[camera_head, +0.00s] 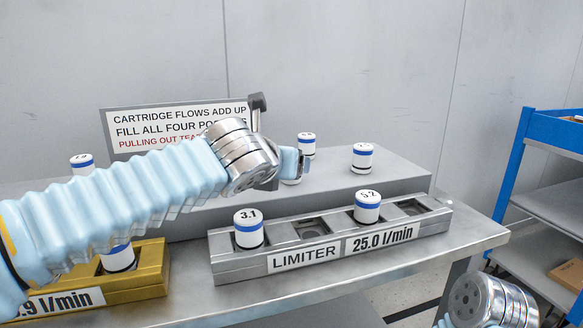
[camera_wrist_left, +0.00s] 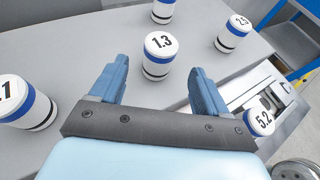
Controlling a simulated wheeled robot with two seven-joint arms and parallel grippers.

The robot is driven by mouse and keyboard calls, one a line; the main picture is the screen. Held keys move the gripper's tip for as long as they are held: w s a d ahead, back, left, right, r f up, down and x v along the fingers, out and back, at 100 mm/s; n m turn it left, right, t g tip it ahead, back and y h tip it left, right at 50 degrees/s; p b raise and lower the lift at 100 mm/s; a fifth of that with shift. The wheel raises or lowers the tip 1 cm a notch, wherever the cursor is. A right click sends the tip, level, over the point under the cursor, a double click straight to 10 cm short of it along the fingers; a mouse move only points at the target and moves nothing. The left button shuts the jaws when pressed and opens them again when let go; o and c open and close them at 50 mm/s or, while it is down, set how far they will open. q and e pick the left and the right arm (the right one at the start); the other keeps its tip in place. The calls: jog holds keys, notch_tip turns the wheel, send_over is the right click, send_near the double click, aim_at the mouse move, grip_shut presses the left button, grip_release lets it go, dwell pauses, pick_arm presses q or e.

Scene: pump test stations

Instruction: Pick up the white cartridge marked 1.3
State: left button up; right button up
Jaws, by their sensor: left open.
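The white cartridge marked 1.3 (camera_wrist_left: 158,54), with a blue band, stands upright on the grey raised shelf in the left wrist view. My left gripper (camera_wrist_left: 158,82) is open, its two blue fingers on either side of the line to this cartridge. The cartridge is just ahead of the fingertips, and nothing is gripped. In the head view my left gripper (camera_head: 300,162) is over the shelf and hides most of a white cartridge (camera_head: 291,182), apparently the same one. My right gripper is not visible; only part of my right arm shows at lower right.
On the shelf (camera_head: 400,182), cartridge 2.5 (camera_wrist_left: 233,33) stands to the right and another (camera_wrist_left: 163,10) behind. One ending in .1 (camera_wrist_left: 28,103) is at left. The LIMITER block (camera_head: 330,252) holds cartridges 3.1 (camera_head: 248,229) and 5.2 (camera_head: 367,207). A gold block (camera_head: 150,281) is at left.

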pick_arm(q)
jog(key=x, duration=0.6)
jog(key=shift+w, duration=0.4)
jog(key=c, duration=1.1)
jog(key=shift+r, duration=0.1)
jog(key=shift+c, duration=0.2)
